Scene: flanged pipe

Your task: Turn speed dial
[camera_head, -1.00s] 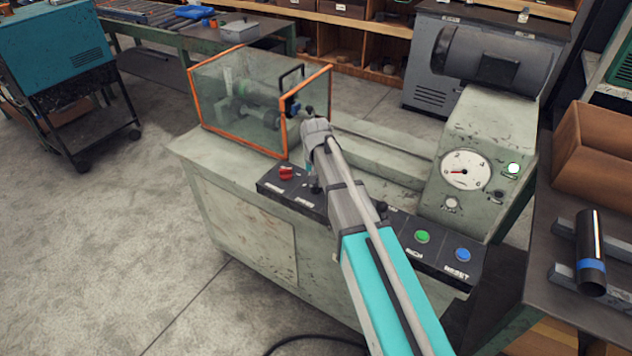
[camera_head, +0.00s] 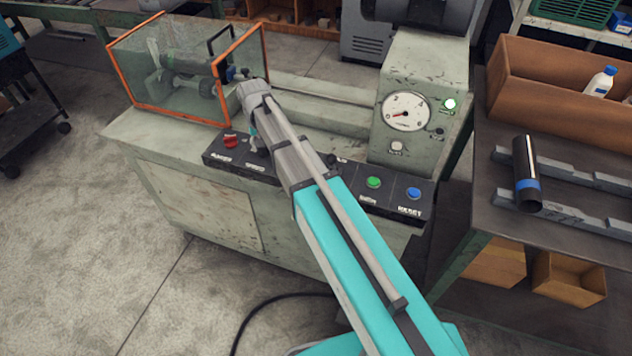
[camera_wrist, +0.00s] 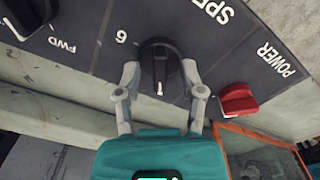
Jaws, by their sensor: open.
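The speed dial (camera_wrist: 160,62) is a round black knob with a white pointer mark, on the dark control panel (camera_wrist: 95,40). In the wrist view its pointer faces down toward my gripper, and a printed "6" and part of the word "SPE" show beside it. My gripper (camera_wrist: 160,76) is open, with one finger on each side of the dial and a visible gap on both sides. How deep the fingertips reach is hard to tell. In the head view my arm covers much of the panel around the dial.
A red power switch (camera_wrist: 238,101) sits close to the right finger, and a black FWD switch (camera_wrist: 30,14) lies at the upper left. The orange-framed clear guard (camera_head: 180,70) stands behind the panel. Green (camera_head: 373,182) and blue (camera_head: 413,193) buttons are to the right.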

